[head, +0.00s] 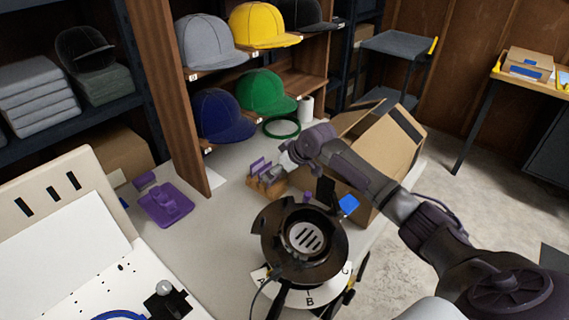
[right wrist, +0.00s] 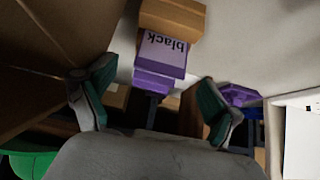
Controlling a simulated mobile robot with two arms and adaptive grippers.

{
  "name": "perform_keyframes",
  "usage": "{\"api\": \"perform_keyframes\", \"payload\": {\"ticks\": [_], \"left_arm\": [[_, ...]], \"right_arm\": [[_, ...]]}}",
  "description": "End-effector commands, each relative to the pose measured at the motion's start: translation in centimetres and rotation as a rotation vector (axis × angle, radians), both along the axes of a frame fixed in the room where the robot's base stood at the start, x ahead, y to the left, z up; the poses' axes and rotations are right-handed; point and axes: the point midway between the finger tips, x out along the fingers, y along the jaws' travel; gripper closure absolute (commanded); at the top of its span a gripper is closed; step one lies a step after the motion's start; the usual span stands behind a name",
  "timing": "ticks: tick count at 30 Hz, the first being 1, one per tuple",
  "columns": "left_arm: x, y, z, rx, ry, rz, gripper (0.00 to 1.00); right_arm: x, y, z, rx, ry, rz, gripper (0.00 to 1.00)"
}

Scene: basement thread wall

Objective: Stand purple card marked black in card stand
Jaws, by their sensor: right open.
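A small wooden card stand (head: 268,188) sits on the grey table, with purple cards (head: 258,166) upright at it. In the right wrist view, a purple card marked "black" (right wrist: 165,53) shows its word upside down, against a tan wooden block (right wrist: 172,17). I cannot tell how deep it sits in the wood. My right gripper (head: 284,162) is beside the stand in the head view. It is open, and in the right wrist view its two green-padded fingers (right wrist: 152,103) are spread to either side below the card, with nothing clearly gripped. My left gripper is not in view.
A purple tray (head: 160,207) lies left of the stand. A cardboard box (head: 378,150) stands close on the right, and a black round fixture (head: 268,245) in front. Cap shelves (head: 172,100) rise behind. Bare table (head: 215,235) lies between tray and fixture.

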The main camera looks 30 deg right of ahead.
Motion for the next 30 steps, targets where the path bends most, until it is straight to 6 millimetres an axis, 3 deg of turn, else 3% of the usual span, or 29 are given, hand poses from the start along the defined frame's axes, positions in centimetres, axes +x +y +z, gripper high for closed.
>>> {"api": "perform_keyframes", "payload": {"ticks": [15,21,30], "left_arm": [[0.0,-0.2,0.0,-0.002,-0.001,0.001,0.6],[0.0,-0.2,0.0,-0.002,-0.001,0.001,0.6],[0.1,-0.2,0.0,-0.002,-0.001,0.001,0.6]], "right_arm": [[-5.7,-2.0,7.7,-0.003,-0.001,0.001,0.09],[-6.5,-2.3,8.7,-0.001,0.001,0.002,0.09],[-6.6,-2.3,8.8,-0.001,0.001,0.001,0.09]]}}
